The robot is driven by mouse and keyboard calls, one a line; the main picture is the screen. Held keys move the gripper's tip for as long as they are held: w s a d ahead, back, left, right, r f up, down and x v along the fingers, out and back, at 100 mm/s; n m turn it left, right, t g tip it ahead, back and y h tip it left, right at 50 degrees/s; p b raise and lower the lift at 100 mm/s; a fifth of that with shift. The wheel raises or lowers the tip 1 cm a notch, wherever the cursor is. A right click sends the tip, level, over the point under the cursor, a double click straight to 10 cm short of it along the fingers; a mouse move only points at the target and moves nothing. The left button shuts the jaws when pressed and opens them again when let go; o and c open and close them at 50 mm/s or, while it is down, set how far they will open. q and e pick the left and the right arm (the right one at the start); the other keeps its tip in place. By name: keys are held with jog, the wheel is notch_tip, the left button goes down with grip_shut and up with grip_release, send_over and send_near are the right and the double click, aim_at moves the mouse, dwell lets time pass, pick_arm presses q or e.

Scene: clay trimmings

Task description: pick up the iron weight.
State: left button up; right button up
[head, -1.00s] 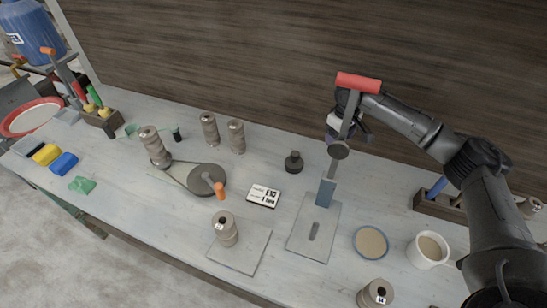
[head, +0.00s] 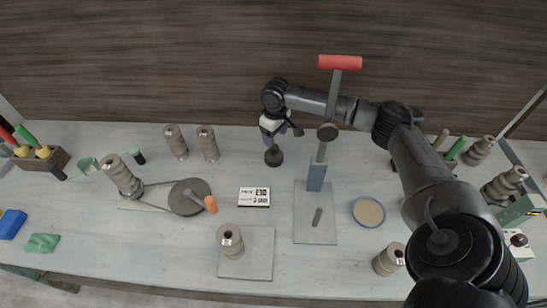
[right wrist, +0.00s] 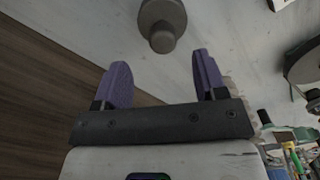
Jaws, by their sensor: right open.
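The iron weight (head: 274,158) is a small dark round weight with a knob on top. It stands upright on the bench near the back wall in the head view. In the right wrist view the weight (right wrist: 162,22) shows at the top, beyond the fingertips and roughly centred between them. My right gripper (head: 272,132) is just behind and above the weight in the head view. Its purple fingers are open and empty in the right wrist view (right wrist: 160,68). A gap shows between fingers and weight there. My left gripper is not in view.
A lever press (head: 316,178) with a red handle stands right of the weight, under my right arm. A price card (head: 254,197) lies in front. Two grey spools (head: 208,145) stand to the left. Bench surface around the weight is clear.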

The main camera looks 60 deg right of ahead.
aim_at(274, 148)
jog(key=shift+w+a+f+b, duration=0.1)
jog(key=shift+f+b, duration=0.25)
jog(key=shift+f, duration=1.35)
jog(key=shift+a+f+b, duration=0.1)
jog(key=shift+f+b, duration=0.25)
jog(key=shift+f, duration=1.3)
grip_shut()
jog(key=shift+r, duration=0.2)
